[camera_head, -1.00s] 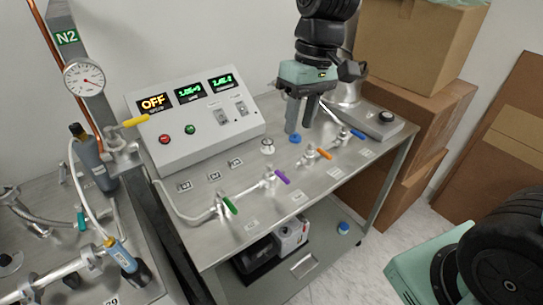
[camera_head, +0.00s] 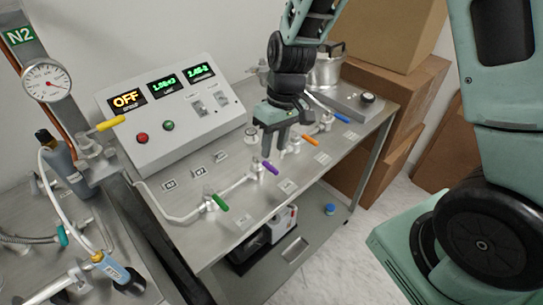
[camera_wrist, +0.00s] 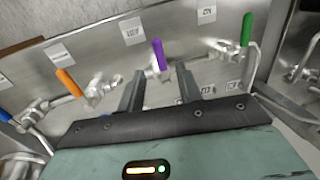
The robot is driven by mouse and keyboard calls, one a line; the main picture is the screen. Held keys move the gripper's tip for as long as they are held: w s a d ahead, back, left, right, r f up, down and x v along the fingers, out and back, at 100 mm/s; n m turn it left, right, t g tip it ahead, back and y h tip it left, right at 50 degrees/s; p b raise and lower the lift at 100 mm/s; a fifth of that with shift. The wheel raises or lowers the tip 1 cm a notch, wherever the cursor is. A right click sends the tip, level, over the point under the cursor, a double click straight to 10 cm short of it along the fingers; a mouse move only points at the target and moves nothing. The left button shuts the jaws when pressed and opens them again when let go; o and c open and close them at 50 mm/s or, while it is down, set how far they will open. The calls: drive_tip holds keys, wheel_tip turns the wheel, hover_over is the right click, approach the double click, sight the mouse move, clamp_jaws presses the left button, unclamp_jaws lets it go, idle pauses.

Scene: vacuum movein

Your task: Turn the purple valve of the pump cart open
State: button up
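The purple valve handle (camera_head: 270,167) is on the pipe line on the pump cart top (camera_head: 240,222), between the green and orange valves. In the wrist view the purple handle (camera_wrist: 158,54) stands just beyond my fingertips, roughly centred between them. My gripper (camera_head: 272,152) is above and just behind the purple valve, pointing down. In the wrist view my gripper (camera_wrist: 158,85) has its two fingers spread apart with nothing held. The fingers appear apart from the handle.
Green (camera_head: 220,202), orange (camera_head: 308,139) and blue (camera_head: 341,118) valve handles sit on the same line. A control box (camera_head: 170,120) reading OFF stands behind. Cardboard boxes (camera_head: 378,110) are at the right. A second bench with a yellow-handled valve (camera_head: 110,123) is at the left.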

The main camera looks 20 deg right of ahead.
sight(271, 166)
drive_tip(key=shift+s+a+f, duration=0.1)
drive_tip(key=shift+a+f, duration=0.15)
drive_tip(key=shift+f, duration=0.95)
drive_tip(key=shift+s+a+f, duration=0.1)
drive_tip(key=shift+a+f, duration=0.1)
drive_tip(key=shift+f, duration=0.95)
clamp_jaws()
